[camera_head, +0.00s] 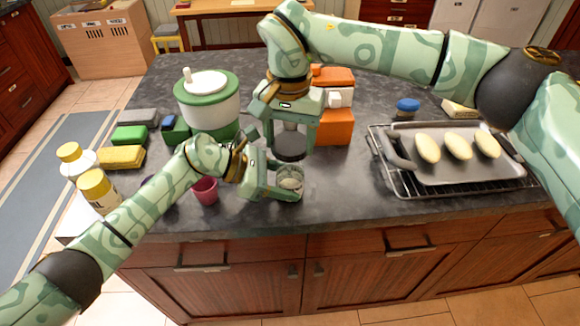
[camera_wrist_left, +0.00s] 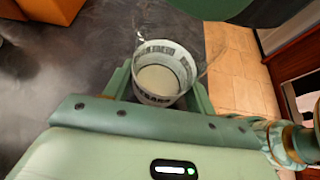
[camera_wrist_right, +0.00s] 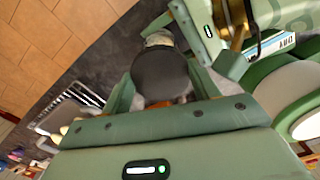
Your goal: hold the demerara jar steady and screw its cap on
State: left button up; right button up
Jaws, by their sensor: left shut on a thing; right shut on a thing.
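The demerara jar (camera_head: 290,182) is a clear glass jar standing upright near the counter's front edge. In the left wrist view its open mouth shows, with pale contents inside the jar (camera_wrist_left: 160,80). My left gripper (camera_head: 278,184) is shut around the jar from the left. The cap (camera_head: 290,148) is a dark round lid. My right gripper (camera_head: 291,133) is shut on it and holds it above and slightly behind the jar, apart from the rim. In the right wrist view the cap (camera_wrist_right: 160,74) sits between the fingers and partly hides what lies beyond.
A pink cup (camera_head: 205,190) stands just left of the jar. A green and white canister (camera_head: 209,100) and orange boxes (camera_head: 336,128) stand behind. A tray (camera_head: 455,172) with several pale loaves on a rack lies right. Yellow-capped bottles (camera_head: 98,190) stand left. Counter between jar and tray is clear.

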jog(key=shift+f, duration=1.95)
dwell(3.5)
pick_arm(q)
jog(key=shift+c, duration=0.4)
jog(key=c, duration=0.5)
jog(key=shift+c, duration=0.3)
pick_arm(e)
jog(key=o, duration=1)
jog(key=shift+o, duration=0.5)
pick_arm(q)
jog(key=shift+s+d, duration=0.15)
pick_arm(e)
jog(key=shift+a, duration=0.1)
